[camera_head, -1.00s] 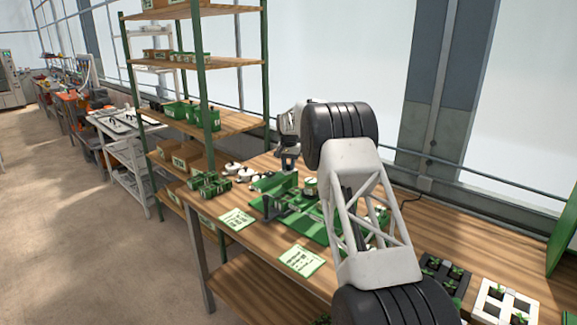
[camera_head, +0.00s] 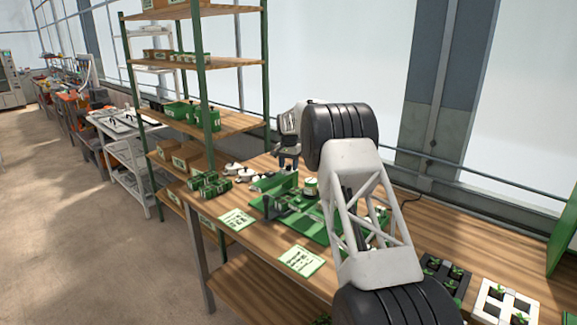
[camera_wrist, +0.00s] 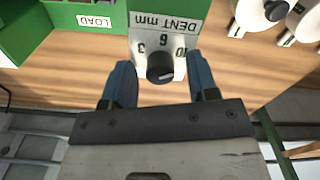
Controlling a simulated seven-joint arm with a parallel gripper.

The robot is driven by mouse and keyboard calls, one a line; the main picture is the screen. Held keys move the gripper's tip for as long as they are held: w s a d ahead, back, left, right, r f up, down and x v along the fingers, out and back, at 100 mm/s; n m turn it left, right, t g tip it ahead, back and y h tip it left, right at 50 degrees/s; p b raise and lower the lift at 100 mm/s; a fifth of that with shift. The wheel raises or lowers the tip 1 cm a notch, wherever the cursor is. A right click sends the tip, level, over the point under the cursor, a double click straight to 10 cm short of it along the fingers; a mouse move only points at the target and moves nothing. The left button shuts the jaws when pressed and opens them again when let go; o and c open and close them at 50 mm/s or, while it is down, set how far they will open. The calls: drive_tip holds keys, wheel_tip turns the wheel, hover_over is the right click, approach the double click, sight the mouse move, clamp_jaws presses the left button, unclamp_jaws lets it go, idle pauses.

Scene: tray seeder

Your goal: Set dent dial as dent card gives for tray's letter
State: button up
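The dent dial (camera_wrist: 160,67) is a black round knob on a white plate below an upside-down "DENT mm" label in the wrist view. Several numbers ring it; its pointer setting is hard to tell. My gripper (camera_wrist: 160,88) is open, with one blue finger on each side of the knob; I cannot tell whether they touch it. In the head view my gripper (camera_head: 288,160) is small above the back of the green seeder (camera_head: 318,228). Two green-edged cards, a left card (camera_head: 237,219) and a right card (camera_head: 301,260), lie in front; their print is unreadable. No tray letter is legible.
A green block marked LOAD (camera_wrist: 97,20) is left of the dial, and white round parts (camera_wrist: 245,15) are right of it. Small green pots (camera_head: 208,185) stand left of the seeder. Black (camera_head: 432,282) and white (camera_head: 482,306) seedling trays lie front right.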

sight(289, 165)
drive_tip(key=shift+r, duration=0.1)
wheel_tip(289, 165, up, 7)
drive_tip(key=shift+r, duration=0.3)
idle(0.5)
idle(0.4)
